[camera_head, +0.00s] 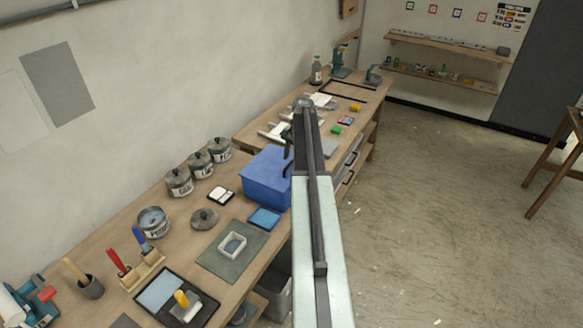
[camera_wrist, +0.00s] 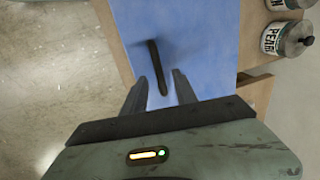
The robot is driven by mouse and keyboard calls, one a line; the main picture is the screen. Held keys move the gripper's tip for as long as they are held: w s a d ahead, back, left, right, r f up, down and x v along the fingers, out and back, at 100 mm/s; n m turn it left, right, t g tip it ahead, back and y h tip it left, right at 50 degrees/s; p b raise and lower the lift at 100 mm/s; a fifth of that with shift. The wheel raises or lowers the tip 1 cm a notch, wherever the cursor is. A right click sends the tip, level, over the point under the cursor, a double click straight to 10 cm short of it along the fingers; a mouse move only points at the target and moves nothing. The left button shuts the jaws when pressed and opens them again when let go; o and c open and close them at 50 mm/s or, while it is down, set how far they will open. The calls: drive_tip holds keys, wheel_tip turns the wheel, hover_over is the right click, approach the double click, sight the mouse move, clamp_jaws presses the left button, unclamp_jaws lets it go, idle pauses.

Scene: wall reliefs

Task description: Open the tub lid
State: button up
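The blue tub (camera_head: 262,180) stands on the wooden bench, left of my arm, with its blue lid on top. In the wrist view the lid (camera_wrist: 205,45) fills the middle as a flat blue surface. A dark bar handle (camera_wrist: 157,67) stands out from it. My gripper (camera_wrist: 160,88) is open and empty, its two fingers apart on either side of the handle's near end. I cannot tell whether they touch the handle or the lid. In the head view my gripper (camera_head: 288,152) is a small dark shape over the tub, partly hidden by my arm.
A loose round pot lid (camera_head: 204,218), a blue pad (camera_head: 264,219) and a grey mat (camera_head: 225,262) lie nearer.

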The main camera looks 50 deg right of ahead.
drive_tip(key=shift+w+f+b, duration=0.15)
drive_tip(key=shift+f+b, duration=0.2)
drive_tip(key=shift+f, duration=0.6)
drive_tip(key=shift+r, duration=0.1)
clamp_jaws()
idle(0.5)
